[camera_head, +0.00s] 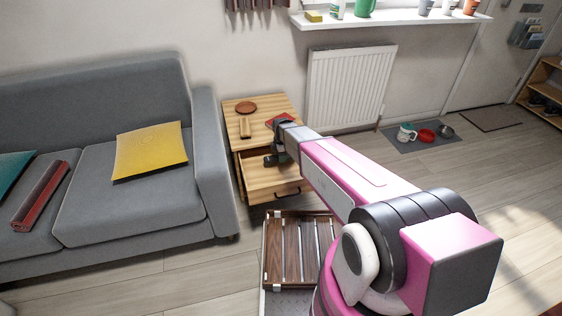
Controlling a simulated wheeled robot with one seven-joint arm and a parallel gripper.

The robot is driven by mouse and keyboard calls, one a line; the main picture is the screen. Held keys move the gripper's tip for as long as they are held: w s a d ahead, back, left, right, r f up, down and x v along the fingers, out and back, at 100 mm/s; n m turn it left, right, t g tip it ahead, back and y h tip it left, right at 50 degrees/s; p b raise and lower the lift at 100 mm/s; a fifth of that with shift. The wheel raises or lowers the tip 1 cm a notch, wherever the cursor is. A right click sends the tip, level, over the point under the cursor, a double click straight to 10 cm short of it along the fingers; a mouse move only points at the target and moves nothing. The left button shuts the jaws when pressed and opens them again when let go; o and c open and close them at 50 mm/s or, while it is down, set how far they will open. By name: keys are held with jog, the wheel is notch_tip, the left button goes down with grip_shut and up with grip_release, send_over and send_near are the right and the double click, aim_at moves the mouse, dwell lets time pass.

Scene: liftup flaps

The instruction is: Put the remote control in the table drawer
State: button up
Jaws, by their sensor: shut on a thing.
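The small wooden side table (233,106) stands between the sofa and the radiator. Its drawer (262,184) is pulled out toward me, with a dark handle on its front. My gripper (273,160) points down over the open drawer, close to the table's front edge. It is shut on a small dark thing that I take to be the remote control; the fingers and the thing blend together, so its outline is unclear. I cannot tell whether it touches the drawer floor. My arm hides the right part of the table and drawer.
The grey sofa (130,215) is close on the left. A white radiator (348,88) is behind. A slatted brown rack (290,250) lies in front.

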jog(key=shift+f, duration=1.8)
jog(key=shift+f, duration=0.15)
jog(key=o, duration=1)
jog(key=shift+c, duration=0.2)
